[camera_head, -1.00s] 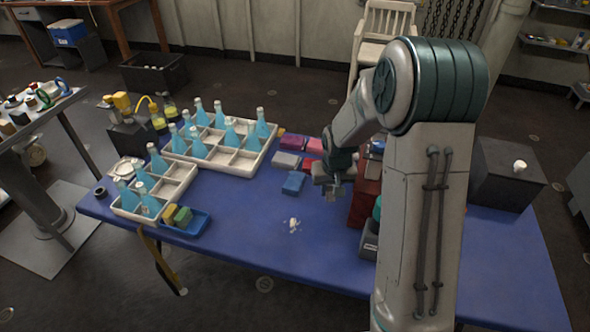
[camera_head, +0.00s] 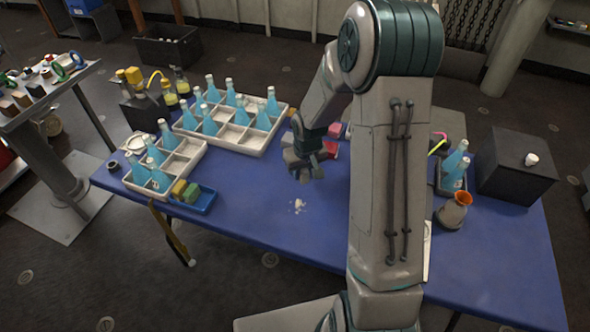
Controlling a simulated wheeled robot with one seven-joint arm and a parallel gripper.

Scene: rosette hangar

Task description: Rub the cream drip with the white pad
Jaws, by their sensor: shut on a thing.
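The cream drip (camera_head: 298,206) is a small, irregular pale patch on the blue tabletop, in the open middle near the front. My gripper (camera_head: 304,174) points down just behind the patch, apart from it. It is shut on a small pale thing, which looks like the white pad, mostly hidden by the fingers. A pink pad (camera_head: 335,130) and a red pad (camera_head: 331,150) lie behind and to the right of my gripper. The arm and gripper hide other pads there.
A large divided crate (camera_head: 238,146) and a smaller one (camera_head: 185,165) hold blue bottles at the left. A blue tray (camera_head: 205,206) with sponges stands in front of them. An orange-mouthed jug (camera_head: 453,213) and a dark box (camera_head: 515,170) stand at right. The table (camera_head: 260,225) around the drip is clear.

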